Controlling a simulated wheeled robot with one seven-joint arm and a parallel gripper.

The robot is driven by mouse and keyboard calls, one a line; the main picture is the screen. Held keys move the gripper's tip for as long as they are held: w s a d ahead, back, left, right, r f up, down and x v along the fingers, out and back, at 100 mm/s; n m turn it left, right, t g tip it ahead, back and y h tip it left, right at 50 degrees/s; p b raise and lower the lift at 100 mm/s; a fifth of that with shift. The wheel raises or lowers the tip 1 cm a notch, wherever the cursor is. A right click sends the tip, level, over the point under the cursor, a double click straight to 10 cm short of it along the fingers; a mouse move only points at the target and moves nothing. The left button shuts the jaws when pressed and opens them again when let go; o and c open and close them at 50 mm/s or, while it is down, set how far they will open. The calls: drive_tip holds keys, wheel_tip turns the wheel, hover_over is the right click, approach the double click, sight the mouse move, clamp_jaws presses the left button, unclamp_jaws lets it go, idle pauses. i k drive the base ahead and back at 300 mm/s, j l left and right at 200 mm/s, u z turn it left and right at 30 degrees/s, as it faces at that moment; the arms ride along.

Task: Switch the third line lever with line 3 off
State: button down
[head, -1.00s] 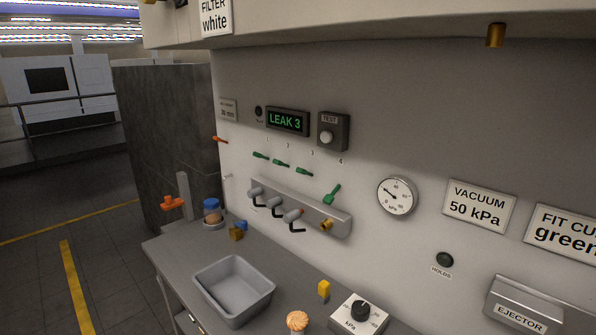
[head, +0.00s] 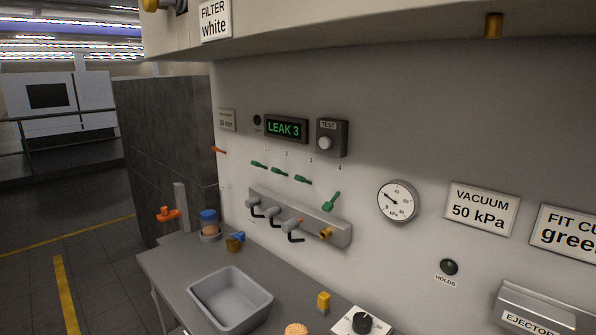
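The third line lever (head: 303,179) is a green handle on the wall below the number 3, lying nearly flat like the first lever (head: 259,164) and the second lever (head: 280,171). The fourth lever (head: 331,202) is green and tilted up to the right. The display (head: 287,129) reads LEAK 3. My gripper is not in view.
A test button box (head: 332,138) and a pressure gauge (head: 398,201) are on the wall. An overhead shelf hangs above.

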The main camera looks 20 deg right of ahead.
sight(300, 179)
drive_tip(key=k+j, duration=0.1)
drive_tip(key=j, duration=0.3)
drive_tip(key=k+j, duration=0.1)
drive_tip(key=j, duration=0.3)
drive_tip(key=i+j, duration=0.1)
drive_tip(key=j, duration=0.25)
drive_tip(key=i+j+z, duration=0.1)
drive_tip(key=j, duration=0.55)
drive_tip(key=i+j+z, duration=0.1)
drive_tip(key=i, duration=0.3)
drive_tip(key=i+j, duration=0.25)
drive_tip(key=i, duration=0.2)
drive_tip(key=l+z, duration=0.05)
